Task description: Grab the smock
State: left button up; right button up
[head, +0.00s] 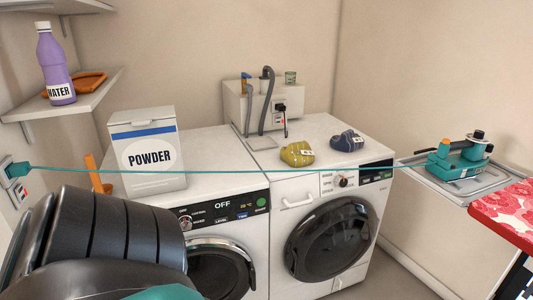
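I cannot identify a smock for certain in the head view. Two small crumpled bundles with white labels, one mustard yellow (297,154) and one dark blue-grey (347,141), lie on top of the right washing machine (325,215). Red floral fabric (508,212) covers a flat surface at the right edge, cut off by the frame. A large black ribbed part of my own body fills the lower left and hides what is behind it. Neither gripper can be made out.
A thin teal line (230,170) stretches from a wall box (14,172) across the machines. A white powder box (149,150) stands on the left machine. A purple water bottle (55,65) stands on a shelf. A teal iron (458,160) rests on a tray at right.

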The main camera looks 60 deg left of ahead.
aim_at(300, 154)
jog(key=u, duration=1.7)
jog(key=i+l, duration=0.55)
jog(key=i+l+u, duration=0.6)
jog(key=i+l, duration=0.05)
